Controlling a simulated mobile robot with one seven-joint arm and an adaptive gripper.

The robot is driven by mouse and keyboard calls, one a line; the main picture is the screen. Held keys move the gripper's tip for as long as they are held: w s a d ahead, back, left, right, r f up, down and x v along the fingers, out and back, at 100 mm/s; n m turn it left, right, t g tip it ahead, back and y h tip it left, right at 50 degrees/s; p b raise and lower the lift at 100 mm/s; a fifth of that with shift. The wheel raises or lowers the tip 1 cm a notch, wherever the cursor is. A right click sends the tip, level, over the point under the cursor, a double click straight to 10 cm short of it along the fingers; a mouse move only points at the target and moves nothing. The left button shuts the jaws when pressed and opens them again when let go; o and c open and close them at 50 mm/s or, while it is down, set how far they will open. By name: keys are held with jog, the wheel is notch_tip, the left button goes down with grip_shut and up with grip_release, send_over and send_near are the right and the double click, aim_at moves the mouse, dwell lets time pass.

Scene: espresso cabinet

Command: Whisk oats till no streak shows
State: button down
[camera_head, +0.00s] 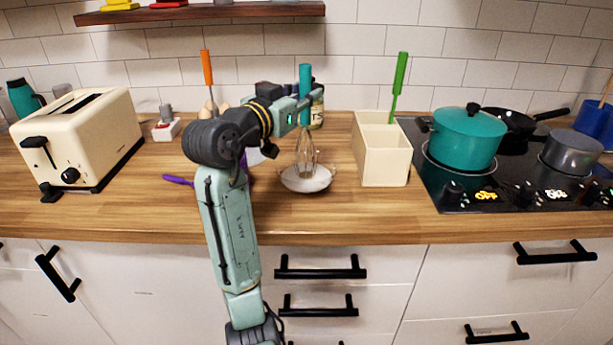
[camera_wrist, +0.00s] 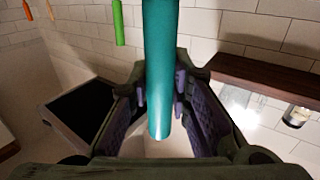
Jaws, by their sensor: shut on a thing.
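My gripper (camera_head: 296,111) is shut on the teal handle (camera_head: 305,78) of a whisk and holds it upright. In the wrist view the teal handle (camera_wrist: 160,70) stands between the two fingers. The wire head of the whisk (camera_head: 306,150) points down into a shallow white bowl (camera_head: 305,183) on the wooden counter. The bowl holds pale contents, presumably the oats; streaks are too small to tell. I cannot tell whether the wires touch the bottom of the bowl.
A cream box (camera_head: 382,152) with a green-handled tool (camera_head: 399,78) stands right of the bowl. Further right is a stove with a teal pot (camera_head: 466,137). A cream toaster (camera_head: 81,137) stands left. A purple handle (camera_head: 178,180) lies left of my arm. The counter's front strip is clear.

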aim_at(302, 73)
jog(key=shift+w+d, duration=0.15)
jog(key=shift+w, duration=0.05)
jog(key=shift+s, duration=0.1)
jog(key=shift+r+p, duration=1.25)
jog(key=shift+r, duration=2.25)
